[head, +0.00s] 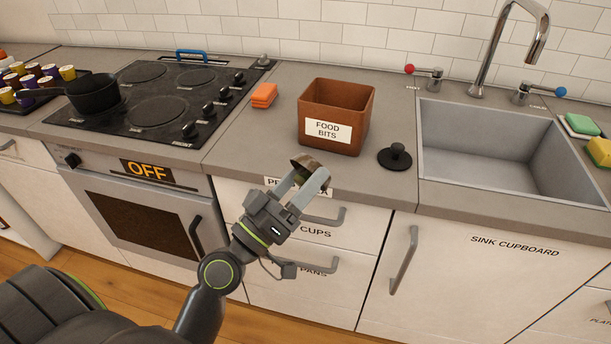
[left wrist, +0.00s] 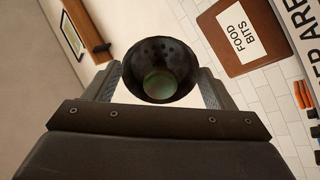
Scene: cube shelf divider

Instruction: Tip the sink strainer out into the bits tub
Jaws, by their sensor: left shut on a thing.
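The sink strainer (head: 308,161) is a small, dark brownish round piece held between the fingertips of my left gripper (head: 306,174). In the left wrist view the strainer (left wrist: 160,65) looks like a dark round cup with small holes and a greenish disc in its middle; both fingers (left wrist: 160,88) are against its sides. I cannot tell what it contains. The bits tub (head: 316,108) is a brown square open box labelled FOOD BITS on the counter. The strainer is in front of the tub's near side, apart from it. The tub also shows in the left wrist view (left wrist: 215,38). My right gripper is out of view.
A black knobbed stopper (head: 397,156) lies right of the tub, beside the sink basin (head: 490,150). Orange blocks (head: 264,95) lie to the left. The hob (head: 160,95) with a black pan (head: 92,93) is further left. The front counter edge and drawers lie near my left arm.

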